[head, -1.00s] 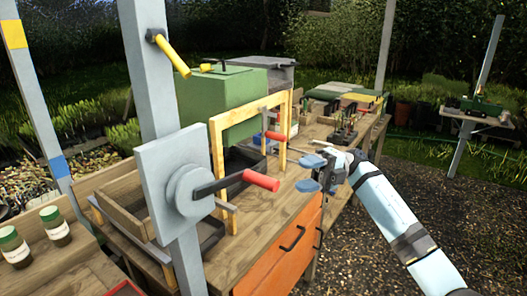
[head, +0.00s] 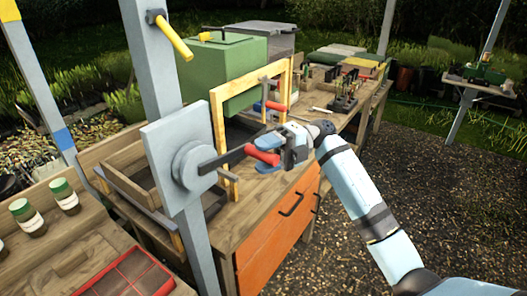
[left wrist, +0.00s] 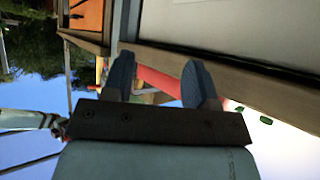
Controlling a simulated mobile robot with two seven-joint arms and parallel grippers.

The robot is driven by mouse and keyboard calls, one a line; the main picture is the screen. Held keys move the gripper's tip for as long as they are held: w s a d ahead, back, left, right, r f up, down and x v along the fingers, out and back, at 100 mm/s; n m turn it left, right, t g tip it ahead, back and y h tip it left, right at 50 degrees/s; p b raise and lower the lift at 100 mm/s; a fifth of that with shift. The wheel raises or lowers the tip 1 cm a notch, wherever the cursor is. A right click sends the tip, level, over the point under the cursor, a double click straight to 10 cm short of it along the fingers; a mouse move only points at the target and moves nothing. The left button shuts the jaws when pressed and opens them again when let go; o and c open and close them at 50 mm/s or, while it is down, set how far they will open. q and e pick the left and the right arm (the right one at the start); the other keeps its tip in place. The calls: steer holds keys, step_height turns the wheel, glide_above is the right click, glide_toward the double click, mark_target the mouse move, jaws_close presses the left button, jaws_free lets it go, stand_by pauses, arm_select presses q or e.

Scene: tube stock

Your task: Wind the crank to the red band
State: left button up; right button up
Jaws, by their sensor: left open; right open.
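The crank has a round grey hub (head: 193,166) on a grey plate (head: 160,140) fixed to a post. Its dark arm (head: 222,158) points right and ends in a red grip (head: 259,155). My right gripper (head: 264,155) is open at the red grip, with blue fingers above and below it; contact is unclear. My left gripper (left wrist: 157,62) is open in the left wrist view and outside the head view. A red bar (left wrist: 160,82) shows between its fingers; I cannot tell what it is or how far away. I see no red band.
Behind the crank stand a yellow wooden frame (head: 218,120) and a green box (head: 232,62) on the bench. A yellow-handled lever (head: 174,38) sits higher on the post. The left post carries a blue band (head: 63,138). Green-lidded jars (head: 64,197) and a red tray (head: 152,285) lie front left.

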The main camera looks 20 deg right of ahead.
steer(key=shift+s+a, duration=0.1)
steer(key=shift+a, duration=0.15)
jaws_close()
steer(key=shift+d+r, duration=0.1)
steer(key=shift+r, duration=0.2)
